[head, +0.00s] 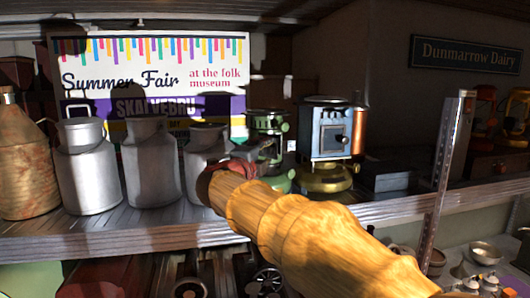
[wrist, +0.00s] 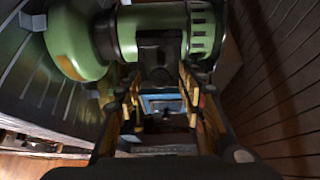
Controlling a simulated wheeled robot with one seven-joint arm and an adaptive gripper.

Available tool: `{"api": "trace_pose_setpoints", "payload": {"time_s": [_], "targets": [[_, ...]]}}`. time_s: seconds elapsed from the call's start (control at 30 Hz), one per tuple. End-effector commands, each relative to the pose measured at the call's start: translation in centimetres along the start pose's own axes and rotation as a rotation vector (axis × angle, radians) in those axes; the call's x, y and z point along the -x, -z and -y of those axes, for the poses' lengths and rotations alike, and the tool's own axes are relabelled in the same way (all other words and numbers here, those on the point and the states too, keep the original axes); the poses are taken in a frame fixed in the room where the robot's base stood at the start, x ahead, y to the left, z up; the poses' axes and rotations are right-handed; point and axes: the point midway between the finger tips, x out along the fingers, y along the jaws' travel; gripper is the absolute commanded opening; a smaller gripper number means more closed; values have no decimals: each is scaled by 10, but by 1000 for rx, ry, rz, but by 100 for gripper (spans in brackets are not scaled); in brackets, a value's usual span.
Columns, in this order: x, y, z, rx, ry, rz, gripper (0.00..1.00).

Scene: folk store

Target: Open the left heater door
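The green left heater (head: 268,128) stands on the shelf in the head view, partly hidden by my arm. In the wrist view a green heater body (wrist: 80,40) fills the top, close to my fingers, with a dark block (wrist: 160,45) at its middle; I cannot tell whether this is its door. My gripper (wrist: 160,88) has its fingers spread apart with nothing between them. The blue heater (head: 328,135) stands to the right on a brass base; it also shows farther off, between the fingers, in the wrist view (wrist: 165,104). Touching or apart from the green heater, I cannot tell.
Several grey milk cans (head: 88,168) and a rusty can (head: 28,165) stand left on the shelf (head: 110,240). A Summer Fair sign (head: 150,65) is behind them. A metal post (head: 445,170) rises at the right. Dark boxes (head: 393,170) lie beside the blue heater.

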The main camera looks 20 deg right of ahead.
Motion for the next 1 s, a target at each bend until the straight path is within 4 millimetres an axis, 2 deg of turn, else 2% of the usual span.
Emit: {"api": "trace_pose_setpoints", "payload": {"time_s": [0.17, 0.83, 1.0], "targets": [[0, 0, 0, 0, 0, 0, 39], [0, 0, 0, 0, 0, 0, 1], [0, 0, 0, 0, -1, 1, 0]]}}
